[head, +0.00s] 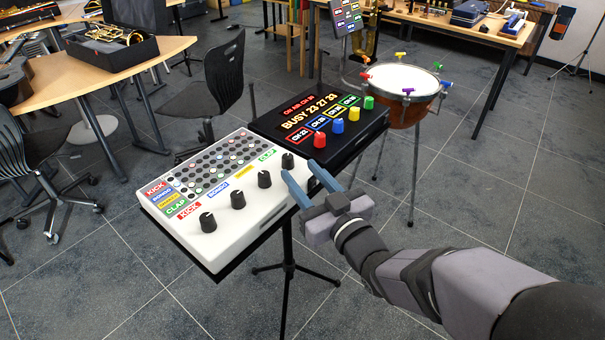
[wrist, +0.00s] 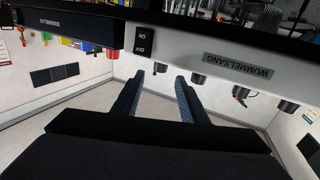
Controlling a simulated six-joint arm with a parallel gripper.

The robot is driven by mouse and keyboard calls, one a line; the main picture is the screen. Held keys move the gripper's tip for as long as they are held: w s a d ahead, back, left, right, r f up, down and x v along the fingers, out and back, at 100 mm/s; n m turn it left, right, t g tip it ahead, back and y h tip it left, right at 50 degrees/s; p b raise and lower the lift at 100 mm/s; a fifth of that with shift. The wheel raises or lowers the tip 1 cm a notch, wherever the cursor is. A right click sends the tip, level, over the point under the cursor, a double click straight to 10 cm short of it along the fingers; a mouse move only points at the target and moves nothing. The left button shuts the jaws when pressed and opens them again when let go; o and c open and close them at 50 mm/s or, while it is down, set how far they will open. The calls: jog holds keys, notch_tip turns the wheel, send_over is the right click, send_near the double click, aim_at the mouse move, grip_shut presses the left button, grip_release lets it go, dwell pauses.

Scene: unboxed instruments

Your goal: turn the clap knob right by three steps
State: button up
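The clap knob (head: 288,160) is a black knob at the far right end of a row on the white drum box (head: 225,245), beside the green CLAP label (head: 267,154). My gripper (head: 300,170) is open and empty, with blue fingers, just right of the box's right edge. Its fingertips are near the clap knob; the head view shows no finger touching it. In the upside-down wrist view, the clap knob (wrist: 160,68) appears between and beyond the fingertips (wrist: 159,76). The knob's pointer direction is too small to read.
The other black knobs, including the KICK knob (head: 208,222), line the box's front edge. A black box (head: 345,150) with coloured knobs stands close behind. A drum (head: 400,82) stands at the back right. Floor is open in front and to the right.

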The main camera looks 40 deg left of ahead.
aim_at(274, 161)
jog(key=w+a+r+n+g+p, duration=0.1)
jog(key=p, duration=0.1)
jog(key=w+a+r+n+g+y+p, duration=0.1)
jog(key=a+g+p, duration=0.1)
jog(key=shift+a+r+g+y+p, duration=0.15)
jog(key=shift+g+y+p, duration=0.15)
jog(key=n+g+p, duration=0.1)
jog(key=w+g+p, duration=0.1)
jog(key=shift+a+n+g, duration=0.3)
jog(key=shift+a+n, duration=0.05)
jog(key=shift+n, duration=0.05)
jog(key=shift+f+n+g+p, duration=0.3)
jog(key=shift+f+g+p, duration=0.1)
jog(key=shift+g+p, duration=0.15)
jog(key=shift+w+d+f+n+g+p, duration=0.15)
jog(key=shift+f+n+g+p, duration=0.1)
jog(key=shift+f+g, duration=0.2)
jog(key=shift+s+d+f+n+g+p, duration=0.15)
jog(key=shift+f+n+g+p, duration=0.1)
jog(key=shift+f+g, duration=0.15)
jog(key=shift+s+a+p, duration=0.2)
jog(key=shift+a+p, duration=0.05)
jog(key=shift+a, duration=1.6)
jog(key=shift+s+a+p, duration=0.2)
jog(key=shift+a+p, duration=0.05)
jog(key=shift+a, duration=1.55)
jog(key=shift+c, duration=0.3)
grip_shut()
